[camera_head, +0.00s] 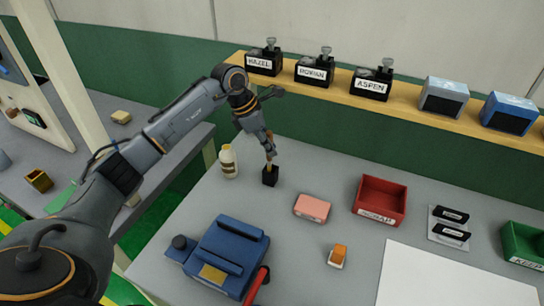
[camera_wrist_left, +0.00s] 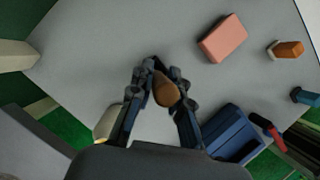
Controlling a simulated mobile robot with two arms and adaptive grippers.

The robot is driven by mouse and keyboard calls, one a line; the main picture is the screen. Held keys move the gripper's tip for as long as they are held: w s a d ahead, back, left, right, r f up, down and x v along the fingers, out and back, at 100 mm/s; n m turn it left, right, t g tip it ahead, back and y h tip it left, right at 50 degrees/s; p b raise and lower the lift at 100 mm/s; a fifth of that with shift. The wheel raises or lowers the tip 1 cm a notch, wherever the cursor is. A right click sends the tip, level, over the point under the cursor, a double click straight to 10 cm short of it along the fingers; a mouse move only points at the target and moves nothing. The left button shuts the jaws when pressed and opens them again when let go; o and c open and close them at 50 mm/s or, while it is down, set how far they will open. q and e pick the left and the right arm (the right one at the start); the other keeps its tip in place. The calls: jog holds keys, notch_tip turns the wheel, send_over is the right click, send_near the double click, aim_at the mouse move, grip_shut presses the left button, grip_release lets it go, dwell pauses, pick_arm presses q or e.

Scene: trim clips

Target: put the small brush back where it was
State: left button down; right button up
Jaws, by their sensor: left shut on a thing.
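The small brush shows as a brown handle (camera_wrist_left: 166,93) between the fingers of my left gripper in the left wrist view. In the head view my left gripper (camera_head: 270,154) points down and is shut on the brush, right over a small black holder (camera_head: 270,177). A short tan piece of the brush (camera_head: 269,167) shows between the fingertips and the holder's top. The brush's lower end is hidden, so I cannot tell how deep it sits in the holder. My right gripper is not in view.
A white bottle (camera_head: 228,161) stands just left of the holder. A pink block (camera_head: 312,208), an orange-and-white piece (camera_head: 338,256), a red tray (camera_head: 380,199) and a blue machine (camera_head: 229,256) share the grey table. A shelf (camera_head: 408,103) with labelled boxes runs behind.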

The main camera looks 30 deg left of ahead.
aim_at(270, 160)
pick_arm(q)
jog(key=shift+d+f, duration=0.1)
jog(key=shift+f, duration=0.5)
notch_tip(270, 160, down, 2)
jog(key=shift+w+d+f+p, duration=0.1)
jog(key=shift+f+p, duration=0.05)
jog(key=shift+p, duration=0.4)
jog(key=shift+f, duration=0.4)
jog(key=shift+f+b, duration=0.25)
jog(key=shift+b, duration=0.05)
jog(key=c, duration=1.3)
grip_release()
jog(key=shift+r, duration=0.1)
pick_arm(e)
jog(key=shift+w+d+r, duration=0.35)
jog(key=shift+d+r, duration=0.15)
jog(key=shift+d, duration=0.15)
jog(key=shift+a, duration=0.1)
